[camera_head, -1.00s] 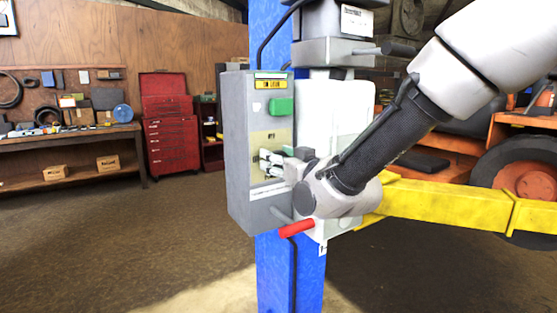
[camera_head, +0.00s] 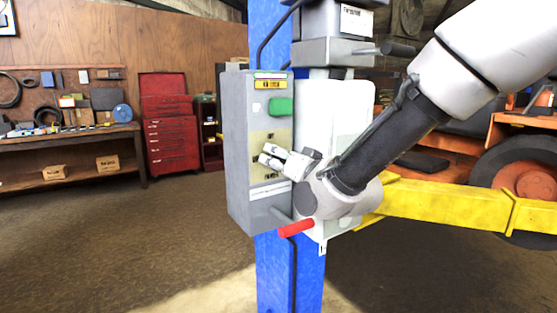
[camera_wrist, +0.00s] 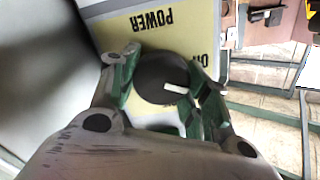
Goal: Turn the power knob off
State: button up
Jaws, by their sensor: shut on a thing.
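The power knob (camera_wrist: 158,76) is a round black dial with a white mark on a yellow panel, seen in the wrist view. The mark is on its lower right side in that picture. The word POWER (camera_wrist: 153,19) and an ON label (camera_wrist: 205,62) are printed beside it. My gripper (camera_wrist: 164,72) has a finger on each side of the knob and is shut on it. In the head view my gripper (camera_head: 271,156) is against the front of the grey control box (camera_head: 238,150), its fingers tilted, and it hides the knob.
A green button (camera_head: 280,107) sits above on the box. A red-handled lever (camera_head: 296,228) sticks out below my wrist. The box is on a blue post (camera_head: 268,270). A yellow lift arm (camera_head: 450,203) reaches right. Open floor lies to the left.

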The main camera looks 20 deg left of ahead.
jog(key=m, duration=0.6)
jog(key=shift+d+f, duration=0.1)
jog(key=shift+f, duration=0.05)
jog(key=m, duration=0.6)
jog(key=shift+w+f, duration=0.1)
jog(key=shift+f, duration=0.05)
jog(key=shift+m, duration=0.3)
jog(key=o, duration=1)
jog(key=shift+d, duration=0.1)
jog(key=v, duration=1.2)
